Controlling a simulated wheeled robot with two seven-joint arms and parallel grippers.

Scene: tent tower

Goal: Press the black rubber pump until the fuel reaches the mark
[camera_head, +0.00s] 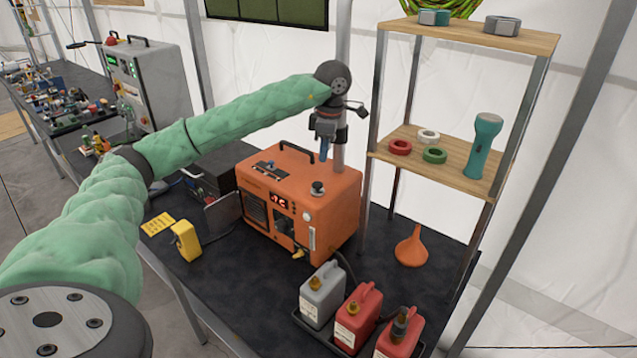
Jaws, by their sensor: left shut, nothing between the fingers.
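The orange heater box (268,198) stands on the dark table, with a red lit display, a black handle and a small panel on top. A black knob-like part on a pale base, which looks like the rubber pump (317,187), sits on its top near the right front corner. A narrow pale upright strip, perhaps the fuel gauge (311,238), is on the front; its level and mark are too small to read. My left gripper (324,157) points down above the back right of the box, shut and empty, apart from the pump. My right gripper is out of view.
Grey and red fuel cans (358,312) stand in a tray at the front right. An orange funnel (411,247) and a wooden-shelved rack (440,162) stand to the right. A yellow device (186,240) sits left of the box. The table front is mostly bare.

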